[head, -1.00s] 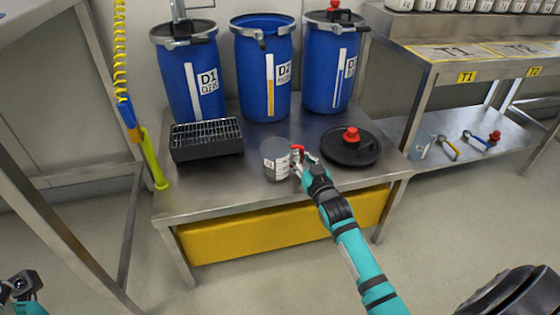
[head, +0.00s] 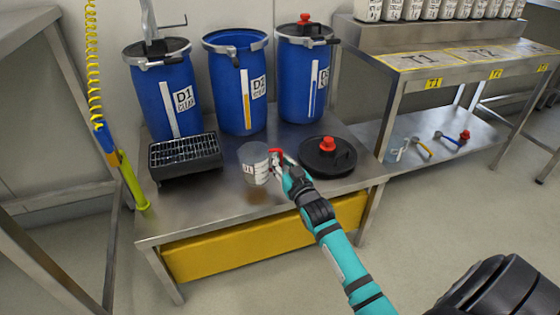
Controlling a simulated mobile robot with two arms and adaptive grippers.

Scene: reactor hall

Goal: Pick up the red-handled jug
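The red-handled jug (head: 253,164) is a small greyish vessel with a white label, in the middle of the head view. It looks upright and slightly above the steel table (head: 215,208), with a brownish reflection below it. Its red handle (head: 275,151) is on the right side. My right gripper (head: 279,160) is at the handle and appears shut on it; the fingers partly hide the handle. My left gripper is out of view.
A black grated tray (head: 186,170) is left of the jug. A black lid with a red knob (head: 327,143) lies right. Blue drums (head: 238,90) stand behind. A side bench (head: 430,60) with tools on its lower shelf is at right. The table's front strip is clear.

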